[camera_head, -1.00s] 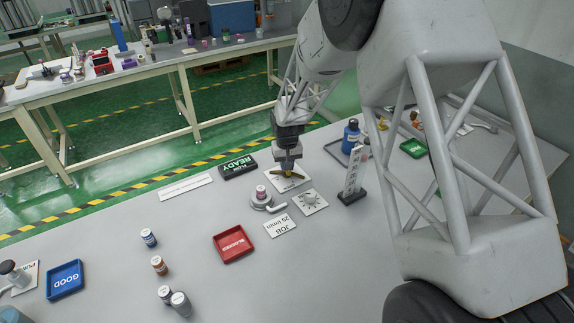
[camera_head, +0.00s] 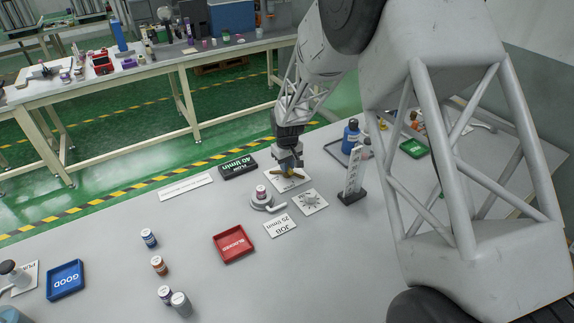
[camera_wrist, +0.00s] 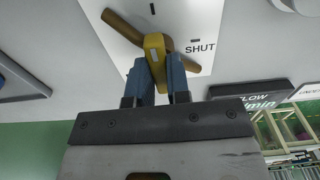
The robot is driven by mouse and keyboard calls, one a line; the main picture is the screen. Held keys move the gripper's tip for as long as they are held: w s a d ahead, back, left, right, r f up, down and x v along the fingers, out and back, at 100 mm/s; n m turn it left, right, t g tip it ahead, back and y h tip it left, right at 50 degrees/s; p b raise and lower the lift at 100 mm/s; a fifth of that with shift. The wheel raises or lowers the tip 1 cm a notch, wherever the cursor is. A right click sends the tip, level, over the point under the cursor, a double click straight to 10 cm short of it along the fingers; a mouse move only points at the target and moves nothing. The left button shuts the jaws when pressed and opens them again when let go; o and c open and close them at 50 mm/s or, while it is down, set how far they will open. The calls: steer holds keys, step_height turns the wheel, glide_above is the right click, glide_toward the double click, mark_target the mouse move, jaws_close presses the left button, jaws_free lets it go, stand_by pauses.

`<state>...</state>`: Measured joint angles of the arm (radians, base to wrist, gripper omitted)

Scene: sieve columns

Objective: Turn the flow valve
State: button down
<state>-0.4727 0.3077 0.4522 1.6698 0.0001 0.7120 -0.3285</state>
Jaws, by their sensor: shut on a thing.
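The flow valve (camera_head: 286,176) sits on a white plate near the middle of the table. In the wrist view it shows as a brown bar (camera_wrist: 122,27) with a yellow grip (camera_wrist: 154,48), beside a "SHUT" label. My gripper (camera_wrist: 158,78) is shut on the yellow grip, one blue fingertip on each side. It reaches down from above in the head view. The black display (camera_head: 238,167) left of the valve seems to read "FLOW 40 l/min", upside down. A white card (camera_head: 280,225) reads "JOB 25 l/min".
A round grey stand with a small vial (camera_head: 261,192) is close in front of the valve. A dial plate (camera_head: 310,202) and an upright scale (camera_head: 353,178) stand to the right. A red tray (camera_head: 233,244), a blue tray (camera_head: 65,280) and several vials occupy the front left.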

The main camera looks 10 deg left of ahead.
steer(key=c, duration=1.1)
jaws_free()
steer(key=shift+r, duration=0.2)
steer(key=shift+r, duration=3.75)
